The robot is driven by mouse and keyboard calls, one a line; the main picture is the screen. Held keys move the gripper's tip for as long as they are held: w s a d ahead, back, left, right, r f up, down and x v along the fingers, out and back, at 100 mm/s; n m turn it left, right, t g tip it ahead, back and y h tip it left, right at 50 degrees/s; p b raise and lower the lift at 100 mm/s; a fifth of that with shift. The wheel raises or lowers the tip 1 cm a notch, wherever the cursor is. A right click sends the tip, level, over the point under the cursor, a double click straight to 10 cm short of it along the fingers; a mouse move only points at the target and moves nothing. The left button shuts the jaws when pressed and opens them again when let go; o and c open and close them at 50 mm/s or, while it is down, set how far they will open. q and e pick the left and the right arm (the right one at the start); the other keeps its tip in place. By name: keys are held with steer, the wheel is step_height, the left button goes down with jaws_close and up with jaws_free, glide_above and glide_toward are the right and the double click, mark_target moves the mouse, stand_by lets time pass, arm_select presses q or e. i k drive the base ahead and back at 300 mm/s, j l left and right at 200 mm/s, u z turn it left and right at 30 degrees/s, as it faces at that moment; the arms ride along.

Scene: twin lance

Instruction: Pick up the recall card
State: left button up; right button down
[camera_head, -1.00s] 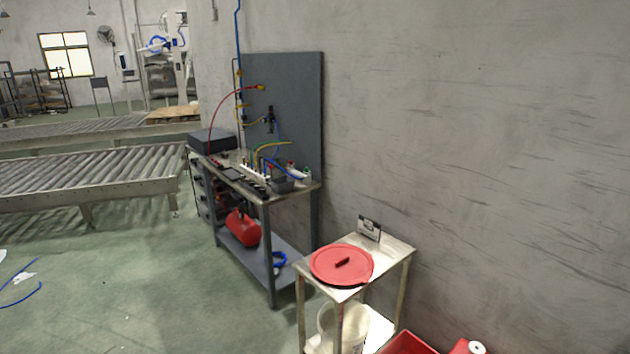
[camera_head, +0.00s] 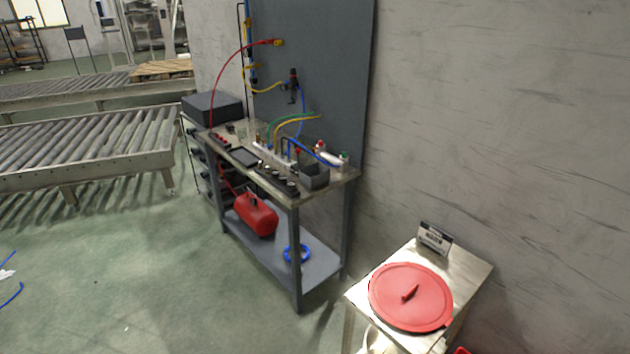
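A small card (camera_head: 435,238) with dark and white bands stands upright at the back of a small metal table (camera_head: 472,268), near the wall. Its print is too small to read, so I cannot tell if it is the recall card. A round red lid (camera_head: 411,297) with a raised handle lies on the same table in front of the card. Neither of my grippers is in view.
A grey workbench (camera_head: 345,176) with hoses, a back panel and a red tank (camera_head: 254,215) on its lower shelf stands left of the small table. Roller conveyors (camera_head: 85,160) are at far left.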

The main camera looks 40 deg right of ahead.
mark_target(438, 242)
steer(key=i+z, duration=0.15)
steer(key=i, duration=0.4)
steer(key=i+z, duration=0.2)
steer(key=i, duration=0.3)
steer(key=i+j+z, duration=0.15)
steer(key=i, duration=0.4)
steer(key=i+z, duration=0.15)
steer(key=z, duration=0.3)
steer(key=i+z, duration=0.2)
steer(key=z, duration=0.3)
steer(key=i+j+z, duration=0.1)
steer(key=z, duration=0.35)
steer(key=i+j+z, duration=0.15)
steer(key=z, duration=0.3)
